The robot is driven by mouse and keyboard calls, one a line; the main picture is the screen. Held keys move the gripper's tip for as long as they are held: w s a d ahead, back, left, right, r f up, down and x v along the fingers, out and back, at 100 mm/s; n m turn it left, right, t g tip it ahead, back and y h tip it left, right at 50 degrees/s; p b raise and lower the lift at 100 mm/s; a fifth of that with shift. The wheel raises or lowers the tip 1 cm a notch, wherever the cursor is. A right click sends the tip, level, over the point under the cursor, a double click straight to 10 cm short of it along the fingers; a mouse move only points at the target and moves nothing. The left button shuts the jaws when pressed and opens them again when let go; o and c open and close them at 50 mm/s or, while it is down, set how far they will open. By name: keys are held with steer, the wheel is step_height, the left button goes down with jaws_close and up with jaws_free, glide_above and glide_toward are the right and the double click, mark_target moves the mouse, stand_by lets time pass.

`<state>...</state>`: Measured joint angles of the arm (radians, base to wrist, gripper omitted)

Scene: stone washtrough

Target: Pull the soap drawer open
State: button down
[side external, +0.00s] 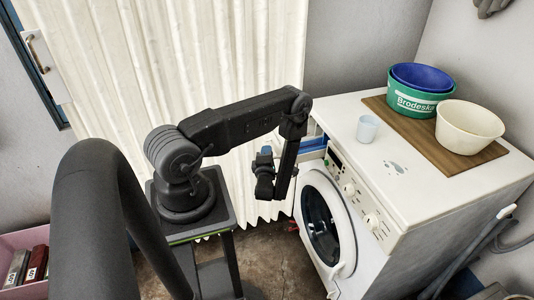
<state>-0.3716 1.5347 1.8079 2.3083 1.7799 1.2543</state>
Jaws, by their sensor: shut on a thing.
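The washing machine (345,200) stands at the right with its round door shut. Its soap drawer (311,145) juts out from the upper left of the machine's front, and its blue inside shows. My arm's forearm and wrist cover part of the drawer. My gripper (266,160) is at the drawer's outer end, to the left of the machine front, and is shut on the drawer. The exact contact of the fingers is small and partly hidden.
On the machine top are a pale cup (367,129), a wooden board (440,150), a blue tub (421,75) in a green tub, and a cream bowl (468,127). A white curtain (240,60) hangs behind my arm. A pink crate (22,240) is at lower left.

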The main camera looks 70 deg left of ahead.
steer(key=s, duration=0.5)
steer(key=c, duration=1.2)
jaws_free()
steer(key=shift+w, duration=0.1)
steer(key=shift+o, duration=0.2)
steer(key=shift+d, duration=0.1)
steer(key=v, duration=1.3)
steer(key=shift+d, duration=0.3)
